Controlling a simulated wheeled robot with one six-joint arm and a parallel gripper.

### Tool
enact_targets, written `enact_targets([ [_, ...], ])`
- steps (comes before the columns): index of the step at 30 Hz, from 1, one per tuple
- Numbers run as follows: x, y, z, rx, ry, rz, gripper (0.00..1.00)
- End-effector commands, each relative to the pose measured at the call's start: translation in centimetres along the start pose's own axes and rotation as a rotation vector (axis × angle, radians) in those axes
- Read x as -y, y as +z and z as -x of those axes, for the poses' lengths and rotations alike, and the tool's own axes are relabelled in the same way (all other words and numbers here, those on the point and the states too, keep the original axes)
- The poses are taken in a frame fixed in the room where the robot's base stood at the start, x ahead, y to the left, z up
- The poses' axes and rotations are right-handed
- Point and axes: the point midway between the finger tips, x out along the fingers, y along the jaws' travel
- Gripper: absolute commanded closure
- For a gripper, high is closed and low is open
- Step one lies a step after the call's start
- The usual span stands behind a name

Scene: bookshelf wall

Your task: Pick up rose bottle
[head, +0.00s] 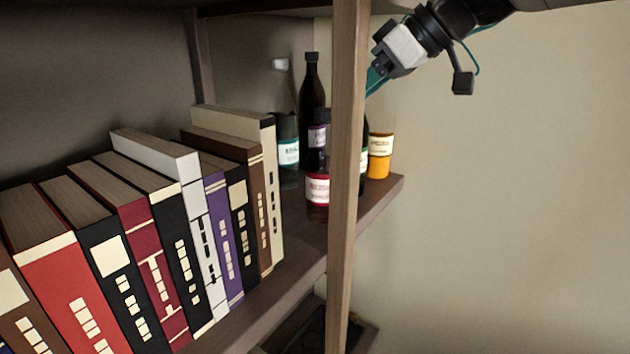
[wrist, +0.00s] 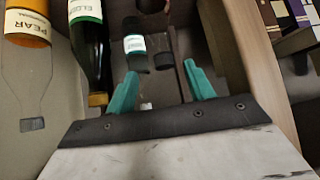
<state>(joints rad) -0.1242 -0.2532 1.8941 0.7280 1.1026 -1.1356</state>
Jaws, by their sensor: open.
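A bottle with red at its base and a pale label (head: 317,188), likely the rose bottle, stands on the shelf just left of the wooden post in the head view. Its lettering is too small to read, and the post covers part of its right side. My gripper (head: 373,82) reaches down from the upper right, above the bottles, its fingertips partly behind the post. In the wrist view my gripper (wrist: 160,72) has its two teal fingers apart, with nothing clearly held. A dark reddish bottle part (wrist: 152,5) shows at the top edge there.
A tall dark bottle (head: 312,90) and a teal-labelled bottle (head: 288,150) stand close by. An orange pear bottle (head: 379,155) stands right of the post (head: 346,230). A green-labelled dark bottle (wrist: 88,40) is left of my fingers. Several books (head: 150,230) fill the shelf's left.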

Motion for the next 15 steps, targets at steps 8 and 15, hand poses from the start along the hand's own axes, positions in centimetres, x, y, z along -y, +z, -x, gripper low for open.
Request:
enact_targets([
  [8,-0.8,-1.0,-3.0,-0.02,-0.008,0.052,0.47],
  [15,-0.2,-0.9,-6.1,-0.019,-0.009,0.05,0.47],
])
